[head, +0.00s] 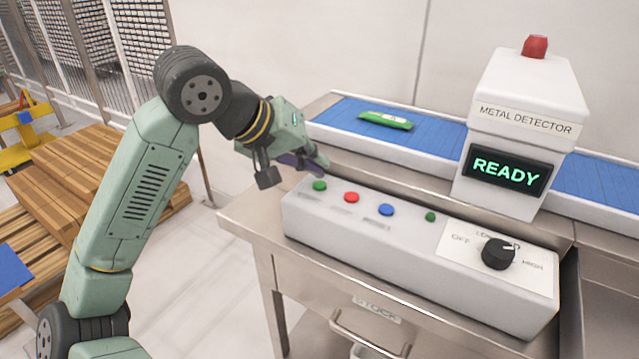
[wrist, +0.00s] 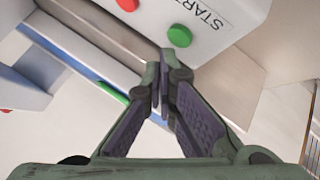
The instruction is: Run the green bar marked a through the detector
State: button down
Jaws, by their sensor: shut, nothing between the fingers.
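The green bar (head: 386,120) lies flat on the blue conveyor belt (head: 345,112), to the left of the metal detector (head: 517,125). Its mark is too small to read. The detector's screen (head: 507,172) shows READY. My gripper (head: 322,166) is shut and empty, near the left end of the control box and apart from the bar. In the wrist view, its closed fingertips (wrist: 166,62) are close to the green button (wrist: 179,36), beside the START label. Whether they touch it I cannot tell. The bar also shows in the wrist view (wrist: 112,93), partly hidden by a finger.
The control box (head: 370,239) carries green (head: 319,185), red (head: 351,197) and blue (head: 386,210) buttons, a small green light (head: 430,217) and a black knob (head: 498,254). Wooden pallets (head: 75,190) stand at the left. The belt between bar and detector is clear.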

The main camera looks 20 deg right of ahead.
jog(key=shift+f+b, duration=0.45)
jog(key=shift+b, duration=0.15)
